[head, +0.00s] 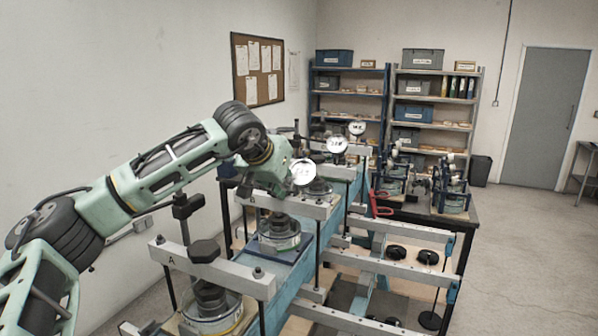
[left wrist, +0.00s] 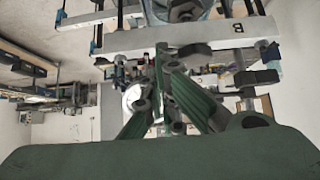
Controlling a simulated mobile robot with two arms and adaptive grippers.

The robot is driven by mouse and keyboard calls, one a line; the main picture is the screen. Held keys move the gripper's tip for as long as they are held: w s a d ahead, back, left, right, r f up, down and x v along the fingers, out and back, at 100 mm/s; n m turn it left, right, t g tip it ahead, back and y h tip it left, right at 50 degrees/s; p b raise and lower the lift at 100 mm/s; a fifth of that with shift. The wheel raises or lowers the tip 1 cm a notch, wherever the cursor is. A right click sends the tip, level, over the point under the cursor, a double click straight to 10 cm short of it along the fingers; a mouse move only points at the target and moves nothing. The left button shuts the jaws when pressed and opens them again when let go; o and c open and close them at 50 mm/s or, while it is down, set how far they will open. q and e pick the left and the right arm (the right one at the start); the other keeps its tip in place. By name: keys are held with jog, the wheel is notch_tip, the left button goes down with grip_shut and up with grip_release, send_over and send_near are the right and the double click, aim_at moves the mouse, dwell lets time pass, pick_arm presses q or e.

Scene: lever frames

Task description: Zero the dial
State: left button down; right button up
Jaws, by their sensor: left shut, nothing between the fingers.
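Three round white dials stand in a row along the bench in the head view. The nearest dial (head: 303,171) is just right of my left gripper; the middle dial (head: 337,145) and the far dial (head: 357,127) are behind it. Their readings are too small to tell. My left gripper (head: 283,190) is shut and empty above the second lever frame. In the left wrist view its green fingers (left wrist: 161,58) converge, and a white dial (left wrist: 132,96) shows partly behind them. A bar marked B (left wrist: 238,28) crosses above. My right gripper is not in view.
The front lever frame, marked A (head: 171,261), has a black knob (head: 205,250) and a round silver-sided base (head: 212,318). Black discs (head: 397,252) lie right of the frames. A dark bench (head: 440,217) and shelves (head: 435,110) stand behind. The floor at right is clear.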

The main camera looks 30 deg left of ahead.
aim_at(303, 186)
pick_arm(q)
jog(key=shift+d+f, duration=0.1)
jog(key=shift+d, duration=0.05)
jog(key=shift+d+f, duration=0.1)
jog(key=shift+d, duration=0.1)
dwell(0.3)
jog(key=shift+w+d+p, duration=0.2)
jog(key=shift+d+p, duration=0.3)
jog(key=shift+d, duration=1.35)
